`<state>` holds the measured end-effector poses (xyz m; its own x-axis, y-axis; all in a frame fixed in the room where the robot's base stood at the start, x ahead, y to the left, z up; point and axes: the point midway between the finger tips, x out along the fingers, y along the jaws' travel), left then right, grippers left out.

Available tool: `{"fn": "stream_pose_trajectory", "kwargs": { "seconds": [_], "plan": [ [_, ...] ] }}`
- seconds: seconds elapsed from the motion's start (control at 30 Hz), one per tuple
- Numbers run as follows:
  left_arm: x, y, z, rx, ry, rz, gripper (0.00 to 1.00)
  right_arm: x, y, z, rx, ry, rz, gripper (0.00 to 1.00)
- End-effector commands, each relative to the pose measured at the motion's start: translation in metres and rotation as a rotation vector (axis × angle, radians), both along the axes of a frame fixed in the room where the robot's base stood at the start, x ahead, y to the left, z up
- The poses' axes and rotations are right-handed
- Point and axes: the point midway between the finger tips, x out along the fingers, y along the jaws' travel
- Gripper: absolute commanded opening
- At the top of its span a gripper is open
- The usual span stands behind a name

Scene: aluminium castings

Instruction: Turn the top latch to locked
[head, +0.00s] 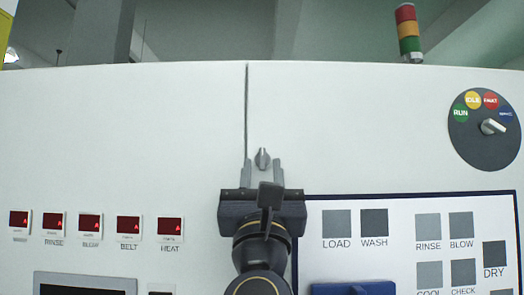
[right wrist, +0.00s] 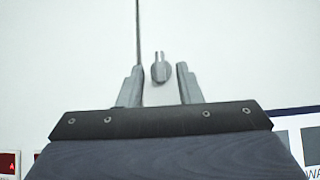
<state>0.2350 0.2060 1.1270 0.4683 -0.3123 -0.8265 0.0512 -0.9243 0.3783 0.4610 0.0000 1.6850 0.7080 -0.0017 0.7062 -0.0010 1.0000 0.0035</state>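The top latch (head: 262,158) is a small grey turn-knob on the white cabinet front, just right of the vertical door seam. In the right wrist view the latch (right wrist: 160,70) stands roughly upright, between and a little beyond my fingertips. My right gripper (head: 262,170) is open, with one finger on each side below the latch; in the wrist view the gripper (right wrist: 158,78) shows a clear gap around the knob. Neither finger visibly touches it. I cannot tell the depth gap to the panel. My left gripper is not in view.
A round selector dial (head: 485,132) with coloured labels is at the right. A white panel with grey buttons (head: 337,223) lies right of my arm. Several red displays (head: 90,223) are at the left. A signal tower (head: 408,32) stands on top. The panel around the latch is clear.

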Motion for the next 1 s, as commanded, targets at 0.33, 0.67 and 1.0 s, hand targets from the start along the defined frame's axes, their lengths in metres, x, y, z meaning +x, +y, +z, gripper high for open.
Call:
{"fn": "stream_pose_trajectory", "kwargs": {
  "seconds": [0.33,0.67,1.0],
  "plan": [
    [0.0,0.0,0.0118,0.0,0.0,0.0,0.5,0.0126,0.0001,0.012,-0.002,-0.001,-0.001,0.32],
    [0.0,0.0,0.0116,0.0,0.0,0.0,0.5,0.0122,0.0,0.0119,-0.003,-0.001,-0.001,0.04],
    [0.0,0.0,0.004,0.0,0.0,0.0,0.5,0.0124,0.0012,0.0095,0.046,0.0,0.001,0.03]
  ]
}}
